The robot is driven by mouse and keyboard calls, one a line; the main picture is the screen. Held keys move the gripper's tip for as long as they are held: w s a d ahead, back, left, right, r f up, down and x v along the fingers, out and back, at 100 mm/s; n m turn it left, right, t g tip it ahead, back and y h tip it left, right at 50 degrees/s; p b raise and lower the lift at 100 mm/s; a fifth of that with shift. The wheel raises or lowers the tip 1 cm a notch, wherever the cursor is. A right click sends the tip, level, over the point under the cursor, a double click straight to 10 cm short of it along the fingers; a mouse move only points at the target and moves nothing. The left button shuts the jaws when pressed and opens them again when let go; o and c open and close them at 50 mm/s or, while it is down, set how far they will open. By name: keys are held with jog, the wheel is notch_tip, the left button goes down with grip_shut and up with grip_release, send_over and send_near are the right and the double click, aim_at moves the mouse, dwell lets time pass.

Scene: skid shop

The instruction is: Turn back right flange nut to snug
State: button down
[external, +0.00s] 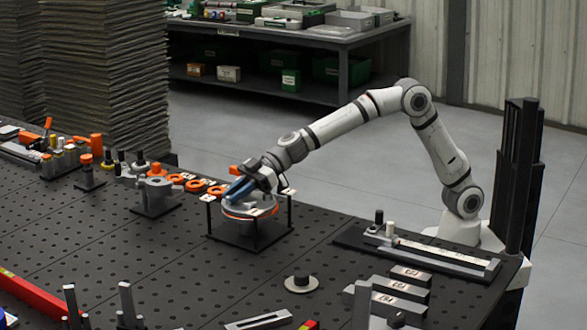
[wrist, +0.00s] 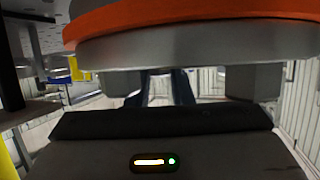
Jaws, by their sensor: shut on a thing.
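The round grey flange (external: 250,209) has an orange ring in it and sits in a black stand (external: 248,238). My gripper (external: 238,190), with blue fingers, reaches over the flange's top from the upper right. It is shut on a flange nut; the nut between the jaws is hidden. In the wrist view the flange edge (wrist: 165,46) and orange ring (wrist: 200,17) fill the top. Two grey blocks, perhaps nuts, show beside it at left (wrist: 111,82) and right (wrist: 251,82). The dark finger ends (wrist: 165,88) lie between them, partly covered by the flange.
Orange rings (external: 195,186) lie left of the stand. A grey fixture (external: 154,195) with an orange top stands further left. A small round part (external: 301,283) lies in front. A black rail plate (external: 430,255) is at the right.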

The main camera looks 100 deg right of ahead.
aim_at(262, 197)
jog(key=shift+a+f+m+t+h+b, duration=0.1)
jog(key=shift+a+m+t+h+b, duration=0.15)
jog(key=shift+m+h+b, duration=0.35)
jog(key=shift+s+m+t+h, duration=0.1)
jog(key=shift+m+t+h, duration=0.15)
jog(key=shift+m+h, duration=0.5)
jog(key=c, duration=1.3)
grip_release()
jog(key=shift+v, duration=3.95)
jog(key=shift+a, duration=0.1)
